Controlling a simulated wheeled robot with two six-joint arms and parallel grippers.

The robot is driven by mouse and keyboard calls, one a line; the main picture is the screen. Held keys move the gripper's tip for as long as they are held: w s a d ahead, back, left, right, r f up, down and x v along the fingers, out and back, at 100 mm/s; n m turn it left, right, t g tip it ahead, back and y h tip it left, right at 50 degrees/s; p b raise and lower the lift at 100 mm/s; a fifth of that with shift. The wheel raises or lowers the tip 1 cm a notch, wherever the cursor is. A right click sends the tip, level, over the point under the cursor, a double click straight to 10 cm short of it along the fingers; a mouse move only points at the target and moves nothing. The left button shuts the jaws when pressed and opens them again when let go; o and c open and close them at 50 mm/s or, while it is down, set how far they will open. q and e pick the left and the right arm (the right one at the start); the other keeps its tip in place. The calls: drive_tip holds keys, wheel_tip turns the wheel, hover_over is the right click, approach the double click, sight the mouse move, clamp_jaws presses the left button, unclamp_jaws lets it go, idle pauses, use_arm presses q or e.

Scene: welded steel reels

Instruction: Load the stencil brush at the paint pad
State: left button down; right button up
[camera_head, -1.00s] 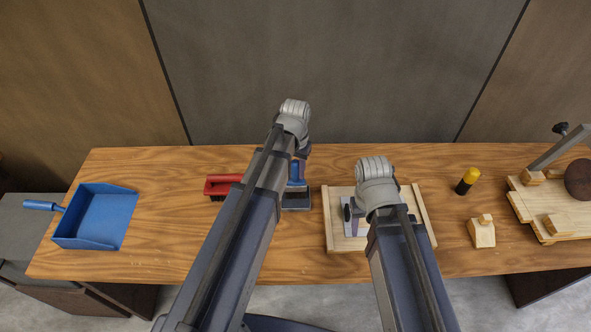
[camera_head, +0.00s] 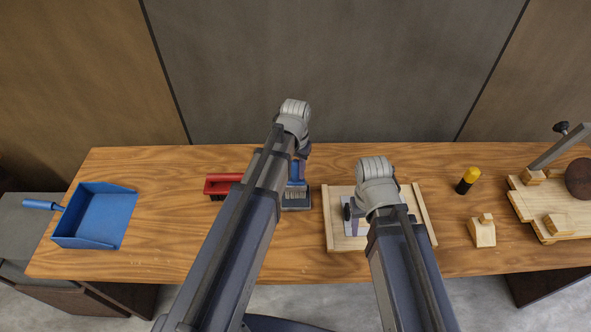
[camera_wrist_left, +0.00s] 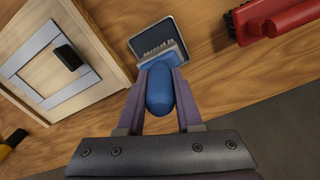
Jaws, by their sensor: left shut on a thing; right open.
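My left gripper (camera_wrist_left: 160,90) is shut on the blue handle of the stencil brush (camera_wrist_left: 159,88). The brush's blue head and pale bristles are over the near part of the paint pad (camera_wrist_left: 150,32), a dark square with a light rim. I cannot tell whether the bristles touch it. In the head view the blue brush (camera_head: 297,172) shows beside my left wrist, above the pad (camera_head: 297,205); my arm partly hides both. My right gripper (camera_head: 356,223) is open over the wooden frame board (camera_head: 329,222), near a dark knob on a pale plate; its wrist hides much of it.
A red brush (camera_head: 219,184) lies left of the pad, partly behind my left arm. A blue dustpan (camera_head: 97,218) is far left. A yellow-and-black cylinder (camera_head: 467,180), a wooden block (camera_head: 482,232) and a wooden fixture (camera_head: 540,205) are right. Bare tabletop lies between dustpan and red brush.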

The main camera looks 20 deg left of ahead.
sight(295, 161)
use_arm(q)
drive_tip(key=shift+s, duration=0.1)
idle(0.3)
wheel_tip(295, 161, up, 7)
drive_tip(key=p, duration=0.7)
idle(0.7)
